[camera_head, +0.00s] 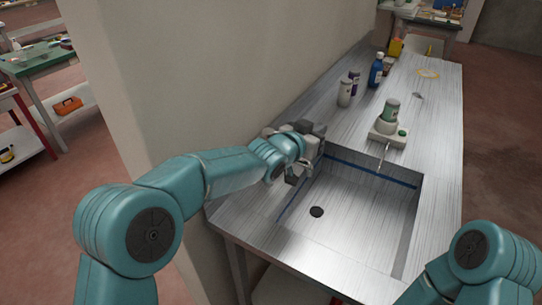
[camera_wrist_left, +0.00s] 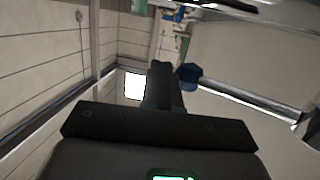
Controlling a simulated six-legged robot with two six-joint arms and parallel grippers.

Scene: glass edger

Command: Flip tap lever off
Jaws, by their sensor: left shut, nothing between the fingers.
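My left gripper (camera_head: 300,172) is over the back left corner of the metal sink, beside the wall. In the left wrist view its dark fingers (camera_wrist_left: 163,88) are shut together, with nothing between them. A small dark blue piece (camera_wrist_left: 189,74) shows just right of the fingertips there; I cannot tell whether it is the tap lever or whether they touch. In the head view I cannot make out the tap lever; my left wrist and gripper cover that corner. My right arm enters at the lower right, but its gripper is out of view.
The sink basin (camera_head: 345,215) is empty, with a dark drain. A pale device (camera_head: 387,136) carrying a green container stands behind it, a thin rod hanging over the basin edge. Bottles, one blue (camera_head: 376,70), stand along the wall (camera_head: 210,70). The right counter strip is clear.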

